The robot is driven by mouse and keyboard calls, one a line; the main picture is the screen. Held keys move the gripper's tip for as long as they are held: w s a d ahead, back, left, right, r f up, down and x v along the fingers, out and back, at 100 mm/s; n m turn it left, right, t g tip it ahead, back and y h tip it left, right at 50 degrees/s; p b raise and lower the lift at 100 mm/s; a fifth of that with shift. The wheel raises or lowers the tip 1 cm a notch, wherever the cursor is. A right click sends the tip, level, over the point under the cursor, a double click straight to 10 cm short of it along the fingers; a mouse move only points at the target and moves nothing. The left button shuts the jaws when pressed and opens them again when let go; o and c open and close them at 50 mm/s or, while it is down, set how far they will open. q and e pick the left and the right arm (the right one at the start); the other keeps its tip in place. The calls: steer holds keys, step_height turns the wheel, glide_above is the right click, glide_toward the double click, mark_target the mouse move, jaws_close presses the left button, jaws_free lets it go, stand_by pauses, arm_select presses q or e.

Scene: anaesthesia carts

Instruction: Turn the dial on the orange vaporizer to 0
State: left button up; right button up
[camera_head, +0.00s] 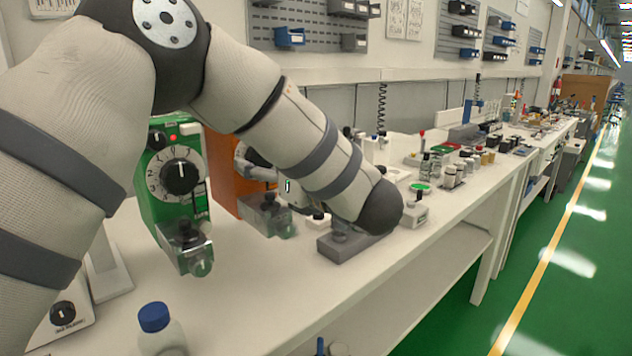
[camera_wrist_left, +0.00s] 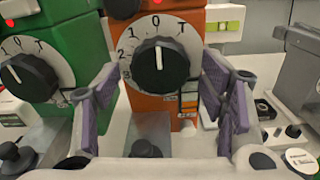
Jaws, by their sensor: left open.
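The orange vaporizer (camera_wrist_left: 165,103) stands in the middle of the left wrist view. Its black dial (camera_wrist_left: 160,64) sits on a white scale, and the white line on the knob points up, roughly at the 0. My left gripper (camera_wrist_left: 160,92) is open, with its purple-grey fingers to the left and right of the dial and apart from it. In the head view the orange vaporizer (camera_head: 222,165) stands on the bench, and my left arm hides much of its front and dial. My left gripper (camera_head: 252,165) shows there only in part. My right gripper is not in view.
A green vaporizer (camera_head: 150,206) with a similar dial stands close on the left. A blue-capped bottle (camera_head: 155,318) is at the front. A grey block (camera_head: 345,246) and several small bottles stand to the right.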

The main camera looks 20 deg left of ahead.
arm_select(q)
steer(key=shift+d+n, duration=0.1)
steer(key=shift+n, duration=1)
steer(key=v, duration=1.2)
steer(key=shift+n, duration=0.3)
steer(key=shift+s+f, duration=0.1)
